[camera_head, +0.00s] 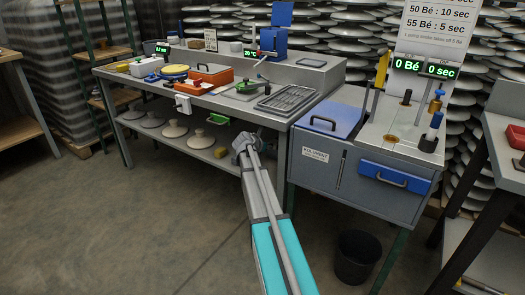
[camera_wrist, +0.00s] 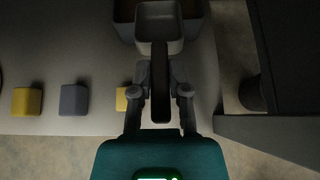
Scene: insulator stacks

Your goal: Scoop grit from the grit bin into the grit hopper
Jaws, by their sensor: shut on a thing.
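In the wrist view my gripper (camera_wrist: 160,100) is shut on the dark handle of a scoop (camera_wrist: 159,28). The scoop has a pale grey, square, open pan that points away from my gripper and looks empty. A dark box-like container (camera_wrist: 191,10), perhaps the grit bin, shows at the top edge, partly behind the pan; its contents are hidden. I cannot tell whether pan and container touch. In the head view my gripper (camera_head: 242,146) is low in front of the bench's lower shelf; the scoop cannot be made out there. I cannot identify the grit hopper.
The workbench (camera_head: 160,90) holds an orange box (camera_head: 212,78) and a wire rack (camera_head: 287,98). Pale discs (camera_head: 175,129) sit on its lower shelf. A grey cabinet (camera_head: 320,180) stands right of my arm, a black bucket (camera_head: 357,257) below. The left floor is clear.

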